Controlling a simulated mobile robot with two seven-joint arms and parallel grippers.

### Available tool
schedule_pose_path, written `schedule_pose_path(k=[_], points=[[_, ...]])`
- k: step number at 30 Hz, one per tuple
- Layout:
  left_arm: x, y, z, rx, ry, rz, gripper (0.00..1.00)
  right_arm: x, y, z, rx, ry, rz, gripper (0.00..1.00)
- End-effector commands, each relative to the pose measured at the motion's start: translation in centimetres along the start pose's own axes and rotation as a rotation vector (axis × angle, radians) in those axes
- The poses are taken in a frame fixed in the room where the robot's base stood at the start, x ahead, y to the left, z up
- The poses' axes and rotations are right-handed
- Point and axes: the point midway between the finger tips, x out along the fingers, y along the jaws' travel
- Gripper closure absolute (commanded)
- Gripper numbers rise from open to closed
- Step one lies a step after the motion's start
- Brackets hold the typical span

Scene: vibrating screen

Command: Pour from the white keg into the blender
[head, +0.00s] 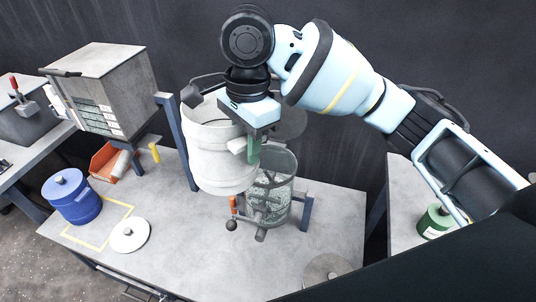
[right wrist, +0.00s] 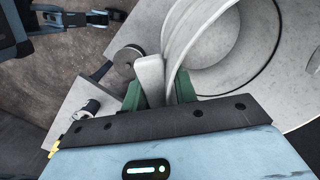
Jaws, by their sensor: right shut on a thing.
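The white keg (head: 215,160) is a large pale cylinder with its open rim at the top, held above the table and looking roughly upright. My right gripper (head: 253,147) is shut on a handle at the keg's right side. In the right wrist view, the gripper's green finger pads (right wrist: 158,92) stand on either side of the pale handle, and the white keg's open inside (right wrist: 205,35) shows beyond. The blender (head: 275,200) is a clear vessel in a metal stand, just right of and behind the keg, which partly hides it.
A blue keg (head: 72,198) and a white round lid (head: 129,236) are at the table's left, near yellow markings. An orange bin (head: 108,162) sits by a grey machine (head: 110,95). A green container (head: 434,222) is on the right table. The front middle tabletop (head: 185,260) is clear.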

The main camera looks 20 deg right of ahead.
Motion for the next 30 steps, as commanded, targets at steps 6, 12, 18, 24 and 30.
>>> schedule_pose_path(k=[6,12,18,24,30], points=[[0.0,0.0,0.0,-0.001,0.0,0.0,0.52,-0.4,0.0,0.0,0.0,0.002,-0.001,1.0],[0.0,0.1,-0.1,-0.002,0.001,0.0,0.52,-2.2,-0.1,0.1,0.0,0.047,-0.004,1.0],[0.0,0.1,-0.1,-0.002,0.001,0.0,0.52,-3.0,0.0,0.1,0.0,0.067,-0.001,1.0],[0.0,0.1,-0.1,-0.002,0.001,0.0,0.52,-3.0,0.0,0.2,0.0,0.066,0.001,1.0],[0.0,0.1,-0.1,-0.002,0.001,0.0,0.52,-3.0,0.0,0.2,0.0,0.065,0.0,1.0]])
